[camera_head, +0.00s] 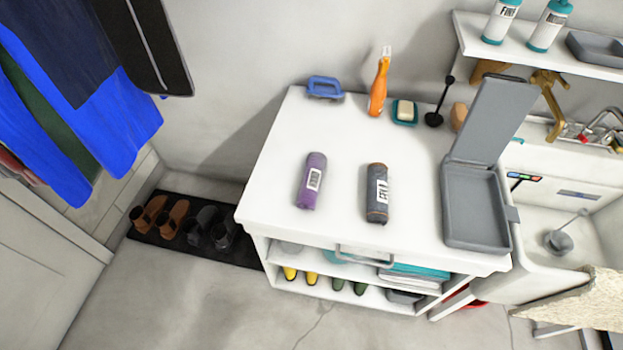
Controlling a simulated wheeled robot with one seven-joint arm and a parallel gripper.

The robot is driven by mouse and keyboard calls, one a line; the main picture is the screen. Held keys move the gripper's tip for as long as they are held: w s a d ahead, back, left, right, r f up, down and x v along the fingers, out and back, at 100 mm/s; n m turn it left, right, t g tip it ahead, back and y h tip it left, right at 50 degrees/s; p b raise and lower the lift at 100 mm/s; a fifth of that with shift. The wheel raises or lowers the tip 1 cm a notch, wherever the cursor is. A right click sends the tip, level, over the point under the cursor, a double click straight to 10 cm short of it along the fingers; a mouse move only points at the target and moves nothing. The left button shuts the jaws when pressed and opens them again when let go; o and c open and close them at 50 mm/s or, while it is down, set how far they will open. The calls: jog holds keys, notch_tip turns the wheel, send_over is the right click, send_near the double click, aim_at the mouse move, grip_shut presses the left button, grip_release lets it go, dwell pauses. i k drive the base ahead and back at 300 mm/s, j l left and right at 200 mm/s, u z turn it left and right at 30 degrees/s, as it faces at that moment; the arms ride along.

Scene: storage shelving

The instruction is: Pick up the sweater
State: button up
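Two rolled bundles with white labels lie apart on the white cabinet top (265,205). The purple roll (310,182) is on the left and the dark grey roll (377,195) is to its right. Both look like rolled cloth. Blue and green garments (100,110) hang at the upper left. I cannot tell for sure which of these is the sweater. My gripper is not in view.
An open grey lidded box (472,205) stands at the cabinet's right end. An orange bottle (379,85), a blue brush (324,87) and a soap dish (404,113) line the back. Shoes (175,217) sit on a dark mat. A beige slab (580,302) juts in lower right.

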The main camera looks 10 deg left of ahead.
aim_at(317, 162)
jog(key=j, duration=1.55)
